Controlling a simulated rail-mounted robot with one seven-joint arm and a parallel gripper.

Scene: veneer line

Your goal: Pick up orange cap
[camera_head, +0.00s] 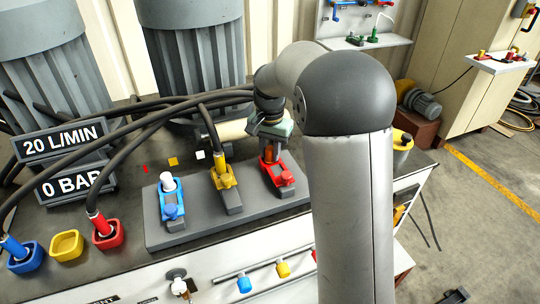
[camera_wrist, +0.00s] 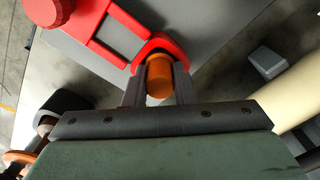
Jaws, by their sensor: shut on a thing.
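The orange cap (camera_wrist: 159,75) is a short cylinder that stands at the red holder (camera_wrist: 152,47) in the wrist view. My gripper (camera_wrist: 160,82) is shut on it, with one dark finger on each side. In the head view the orange cap (camera_head: 268,154) shows just under my gripper (camera_head: 268,146), over the red holder (camera_head: 279,176) at the right end of the grey block. I cannot tell whether the cap is still seated in the holder. Its lower part is hidden.
The grey block (camera_head: 200,233) also bears a blue holder (camera_head: 171,205) with a white-topped part and a yellow holder (camera_head: 222,176) with a hose. Blue, yellow and red cups (camera_head: 66,246) stand at the left. Black hoses (camera_head: 130,112) run across the table behind the block.

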